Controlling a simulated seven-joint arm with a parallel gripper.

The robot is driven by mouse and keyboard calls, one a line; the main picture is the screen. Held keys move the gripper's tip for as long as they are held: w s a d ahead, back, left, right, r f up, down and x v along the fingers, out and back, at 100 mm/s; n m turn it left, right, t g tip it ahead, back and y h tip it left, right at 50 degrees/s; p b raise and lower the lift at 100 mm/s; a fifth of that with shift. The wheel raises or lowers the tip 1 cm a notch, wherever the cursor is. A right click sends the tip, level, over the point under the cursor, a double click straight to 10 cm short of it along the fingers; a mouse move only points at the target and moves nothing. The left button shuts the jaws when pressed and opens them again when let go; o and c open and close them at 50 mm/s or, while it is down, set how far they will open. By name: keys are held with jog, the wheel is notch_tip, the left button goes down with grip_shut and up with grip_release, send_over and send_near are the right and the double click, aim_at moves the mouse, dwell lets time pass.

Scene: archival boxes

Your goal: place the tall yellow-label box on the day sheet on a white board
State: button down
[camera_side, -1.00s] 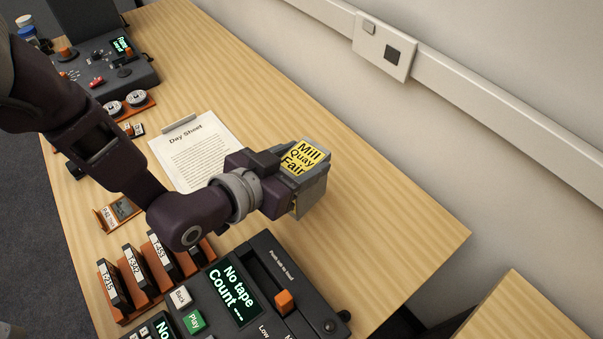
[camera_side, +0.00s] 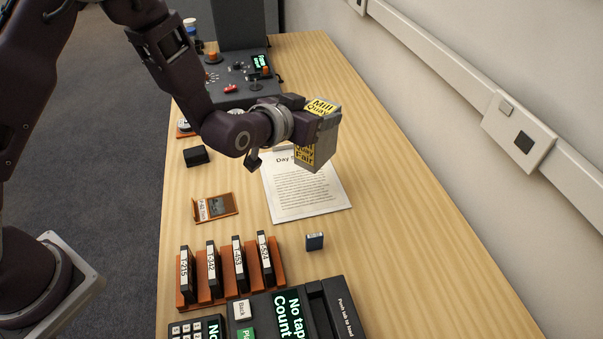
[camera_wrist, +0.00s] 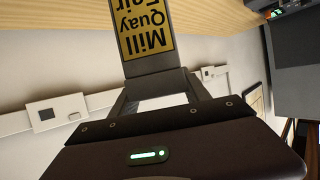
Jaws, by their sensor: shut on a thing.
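The tall grey box with yellow "Mill Quay Fair" labels (camera_side: 321,148) is held in my gripper (camera_side: 312,122), which is shut on it. In the side view the box hangs tilted over the upper right part of the day sheet and seems to be above it. The day sheet on its white board (camera_side: 310,198) lies flat on the table, its top partly hidden by the box and gripper. In the wrist view the yellow label (camera_wrist: 146,32) shows upside down beyond the gripper fingers (camera_wrist: 160,90).
A tape rack with several labelled cassettes (camera_side: 228,270) and a console (camera_side: 290,315) stand at the front. A small dark box (camera_side: 314,241) lies just below the sheet. An orange card holder (camera_side: 216,207) and a black block (camera_side: 197,156) are left. The table right of the sheet is clear.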

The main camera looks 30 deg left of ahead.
jog(key=w+a+f+n+y, duration=0.1)
jog(key=a+f, duration=0.3)
jog(key=f, duration=0.5)
jog(key=shift+a+f, duration=0.25)
jog(key=shift+f, duration=0.15)
jog(key=c, duration=0.5)
grip_release()
jog(key=shift+f, duration=0.15)
